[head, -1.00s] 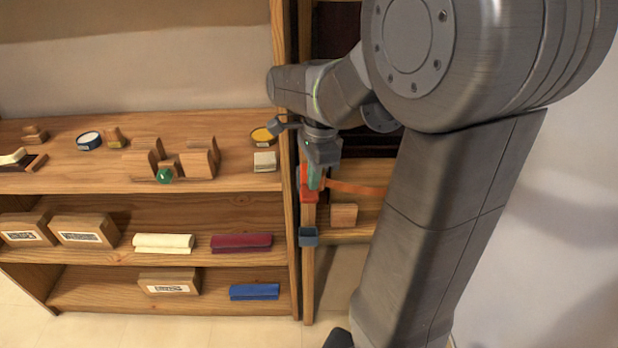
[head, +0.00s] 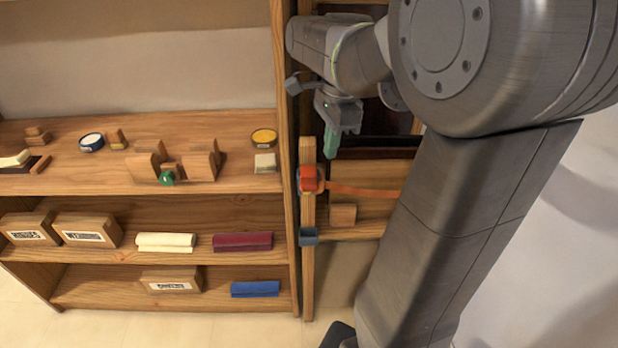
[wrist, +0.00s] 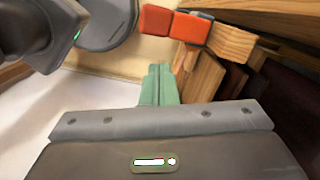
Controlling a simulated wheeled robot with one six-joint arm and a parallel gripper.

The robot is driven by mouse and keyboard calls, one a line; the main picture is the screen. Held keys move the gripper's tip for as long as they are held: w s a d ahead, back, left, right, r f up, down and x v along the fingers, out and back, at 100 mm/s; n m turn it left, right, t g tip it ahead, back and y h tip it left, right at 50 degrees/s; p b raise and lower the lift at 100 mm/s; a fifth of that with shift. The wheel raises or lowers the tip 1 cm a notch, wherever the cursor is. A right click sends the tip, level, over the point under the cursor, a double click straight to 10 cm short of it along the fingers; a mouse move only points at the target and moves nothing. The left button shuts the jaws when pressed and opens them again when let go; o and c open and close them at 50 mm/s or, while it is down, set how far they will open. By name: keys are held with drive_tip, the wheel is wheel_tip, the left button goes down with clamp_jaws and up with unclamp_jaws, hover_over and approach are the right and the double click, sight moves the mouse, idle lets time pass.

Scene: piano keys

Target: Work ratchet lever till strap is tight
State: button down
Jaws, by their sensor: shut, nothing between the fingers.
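The ratchet (head: 308,179) is a small red-orange block on the front of a wooden post, right of the shelf unit. An orange strap (head: 365,192) runs from it to the right and passes behind my arm. In the wrist view the red-orange ratchet (wrist: 175,26) shows at the top, beyond my fingers; I cannot tell its lever apart from its body. My gripper (head: 331,150) has green fingers, shut and empty, above and right of the ratchet and apart from it. The green fingers (wrist: 159,88) also show together in the wrist view.
The wooden post (head: 308,270) carries a grey-blue bracket (head: 308,237) below the ratchet. A small wooden block (head: 343,215) sits under the strap. The shelf unit (head: 150,291) on the left holds boxes, rolled cloths and tins. A white wall is at the right.

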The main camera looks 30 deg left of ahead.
wheel_tip(320, 180, up, 6)
drive_tip(key=shift+w+d, duration=0.2)
idle(0.9)
drive_tip(key=p, duration=0.3)
hover_over(313, 180)
wheel_tip(313, 180, down, 7)
drive_tip(key=shift+w+f, duration=0.1)
drive_tip(key=shift+f, duration=0.05)
drive_tip(key=shift+w+d+r+p, duration=0.15)
drive_tip(key=shift+r+p, duration=0.75)
drive_tip(key=shift+r, duration=0.1)
